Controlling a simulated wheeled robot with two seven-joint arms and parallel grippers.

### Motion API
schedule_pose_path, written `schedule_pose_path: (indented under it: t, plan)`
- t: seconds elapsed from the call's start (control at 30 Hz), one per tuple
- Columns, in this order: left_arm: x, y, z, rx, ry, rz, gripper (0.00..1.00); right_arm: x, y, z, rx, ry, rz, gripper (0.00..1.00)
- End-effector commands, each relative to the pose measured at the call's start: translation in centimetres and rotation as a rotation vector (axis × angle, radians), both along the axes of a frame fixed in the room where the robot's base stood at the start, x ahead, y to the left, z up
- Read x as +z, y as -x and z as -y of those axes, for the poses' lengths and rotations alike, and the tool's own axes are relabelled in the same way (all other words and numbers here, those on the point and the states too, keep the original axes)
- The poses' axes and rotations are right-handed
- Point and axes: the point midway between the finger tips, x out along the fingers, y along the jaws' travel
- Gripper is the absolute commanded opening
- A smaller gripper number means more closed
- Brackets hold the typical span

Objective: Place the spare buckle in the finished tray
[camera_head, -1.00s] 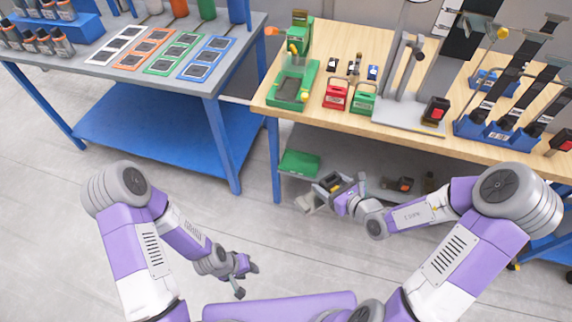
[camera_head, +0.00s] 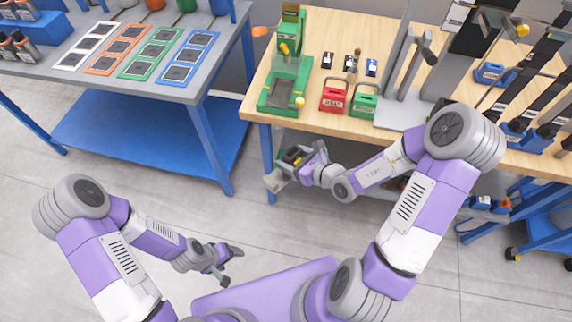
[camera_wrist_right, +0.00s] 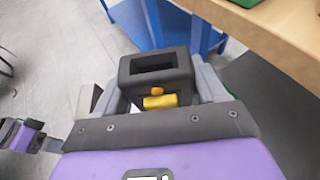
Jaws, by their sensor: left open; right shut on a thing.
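My right gripper (camera_head: 288,165) is shut on the spare buckle (camera_head: 296,155), a dark block with a hollow top and a yellow button. In the right wrist view the buckle (camera_wrist_right: 157,72) sits upright between the fingers. The gripper is in front of the wooden bench, below its top near the left leg. My left gripper (camera_head: 229,264) is open and empty, low over the floor. No tray in view is clearly marked as finished. A green tray on the lower shelf is now mostly or wholly hidden behind my right gripper.
The wooden bench (camera_head: 325,55) holds a green press (camera_head: 287,78), a red box (camera_head: 333,98) and a green box (camera_head: 364,103). On the left, a grey-topped table (camera_head: 210,60) carries several colour-framed panels and has a blue lower shelf (camera_head: 140,135). Floor between is clear.

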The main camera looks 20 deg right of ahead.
Motion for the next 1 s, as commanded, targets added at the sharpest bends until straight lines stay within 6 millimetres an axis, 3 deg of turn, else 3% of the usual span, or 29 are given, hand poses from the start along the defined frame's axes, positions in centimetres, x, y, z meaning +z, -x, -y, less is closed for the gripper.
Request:
schedule_pose_path:
  t: [0.17,0.53,0.87,1.0]
  plan:
    - [-3.1,0.0,0.1,-0.001,0.0,0.0,0.82,-3.0,0.0,0.3,-0.006,-0.001,0.002,0.19]
    - [-2.3,-0.1,0.0,-0.001,0.001,0.001,0.82,-2.6,-0.1,0.2,-0.015,-0.008,-0.001,0.19]
    - [-2.3,0.0,0.0,-0.001,0.001,0.001,0.82,-9.2,-1.3,3.2,-0.276,-0.01,-0.004,0.19]
    - [-2.3,0.0,0.0,-0.001,0.0,0.001,0.82,-12.8,-1.8,4.9,-0.42,-0.009,-0.006,0.19]
